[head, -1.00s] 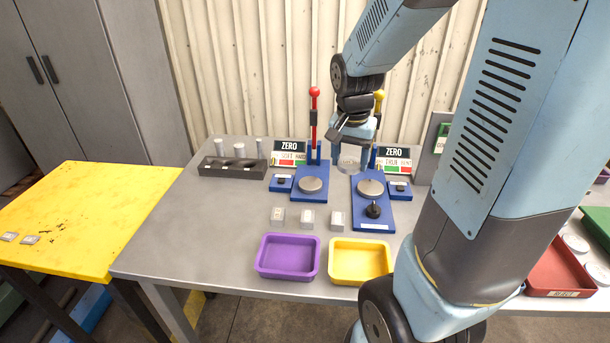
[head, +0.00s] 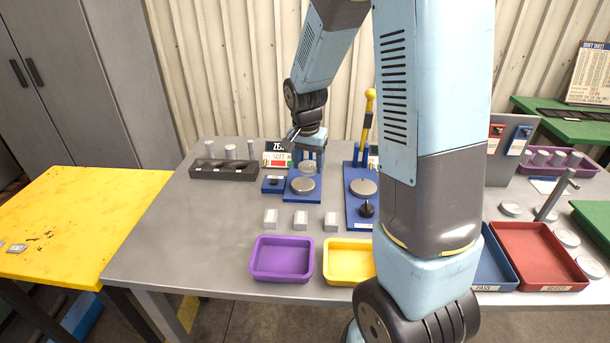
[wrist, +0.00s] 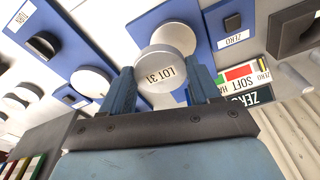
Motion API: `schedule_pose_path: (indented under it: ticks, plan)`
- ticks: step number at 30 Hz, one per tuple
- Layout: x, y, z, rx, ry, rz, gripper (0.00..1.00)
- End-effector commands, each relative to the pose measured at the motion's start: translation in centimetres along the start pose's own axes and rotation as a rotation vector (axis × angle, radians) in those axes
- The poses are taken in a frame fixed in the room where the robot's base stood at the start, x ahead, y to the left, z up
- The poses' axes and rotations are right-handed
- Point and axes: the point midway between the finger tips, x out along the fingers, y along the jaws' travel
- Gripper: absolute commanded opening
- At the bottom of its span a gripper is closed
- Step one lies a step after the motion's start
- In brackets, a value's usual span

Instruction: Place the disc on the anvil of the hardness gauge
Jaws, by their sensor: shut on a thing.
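The disc (wrist: 162,66), silver and marked LOT 31, is held between the two blue fingers of my gripper (wrist: 163,84) in the wrist view. The hardness gauge is the left blue stand, with a SOFT label beside it. Its round silver anvil (head: 303,184) lies just below my gripper (head: 310,164) in the head view. In the wrist view the anvil (wrist: 181,36) shows partly behind the disc, which hides the rest. The disc appears above the anvil, and the exact gap is hard to tell. My arm hides the gauge's red lever.
A second blue gauge (head: 353,215) with a yellow lever and a black knob stands close on the right. Several small silver blocks, a purple tray (head: 282,278) and a yellow tray (head: 338,276) are in front. A dark rack (head: 224,177) stands left.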

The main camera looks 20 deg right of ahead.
Motion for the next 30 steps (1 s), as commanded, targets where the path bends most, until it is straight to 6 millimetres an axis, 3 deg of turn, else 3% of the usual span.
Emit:
schedule_pose_path:
  ticks: [3,14,21,30]
  plan:
    - [1.3,-0.9,-0.2,-0.001,-0.001,0.002,0.16]
    - [2.9,-2.1,-0.7,0.000,0.000,0.000,0.16]
    - [5.8,-2.0,-0.3,0.001,-0.001,0.001,0.16]
    - [5.9,-1.9,-0.4,0.002,0.000,0.000,0.16]
